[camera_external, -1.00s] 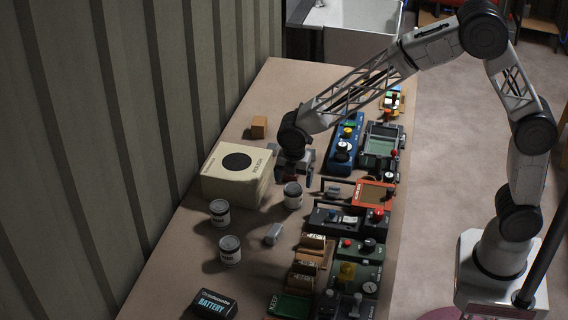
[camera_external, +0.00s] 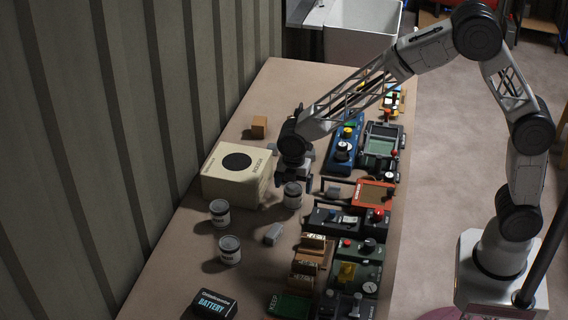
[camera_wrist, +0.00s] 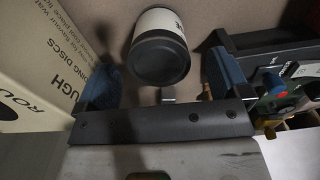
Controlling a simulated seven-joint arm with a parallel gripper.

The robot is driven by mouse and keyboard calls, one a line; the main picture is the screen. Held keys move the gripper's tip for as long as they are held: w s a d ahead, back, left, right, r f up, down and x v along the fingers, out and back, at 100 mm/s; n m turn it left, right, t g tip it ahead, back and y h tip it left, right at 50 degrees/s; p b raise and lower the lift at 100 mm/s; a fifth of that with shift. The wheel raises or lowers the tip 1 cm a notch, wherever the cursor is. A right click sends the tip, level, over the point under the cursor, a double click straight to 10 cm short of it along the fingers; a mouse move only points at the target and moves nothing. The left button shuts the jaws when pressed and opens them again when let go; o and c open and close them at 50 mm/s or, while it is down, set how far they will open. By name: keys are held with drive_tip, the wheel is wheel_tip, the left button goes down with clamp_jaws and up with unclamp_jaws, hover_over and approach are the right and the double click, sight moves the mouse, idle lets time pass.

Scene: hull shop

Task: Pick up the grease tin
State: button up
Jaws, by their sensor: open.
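A small grey-lidded tin with a pale label (camera_external: 292,196) stands upright on the bench just right of the cream box. In the wrist view the same tin (camera_wrist: 160,50) shows its dark round end and a label with only part of its lettering visible; I cannot read it as grease. Two similar tins, one at the left (camera_external: 219,213) and one nearer the front (camera_external: 230,250), stand upright; their labels are too small to read. My gripper (camera_external: 293,181) is open and empty, directly above and behind the first tin, its blue fingers (camera_wrist: 163,84) spread to either side of it.
The cream box (camera_external: 235,178) stands close to the left of my gripper. Black, red and blue instruments (camera_external: 345,218) line the right side. A small grey block (camera_external: 273,235) and a battery box (camera_external: 210,304) lie nearer the front. An orange-brown block (camera_external: 259,127) sits behind.

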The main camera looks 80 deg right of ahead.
sight(292, 186)
drive_tip(key=shift+f, duration=0.15)
drive_tip(key=shift+f, duration=2.5)
drive_tip(key=c, duration=1.2)
drive_tip(key=shift+o, duration=0.2)
drive_tip(key=shift+r, duration=0.15)
drive_tip(key=shift+r, duration=4.95)
drive_tip(key=shift+w, duration=0.1)
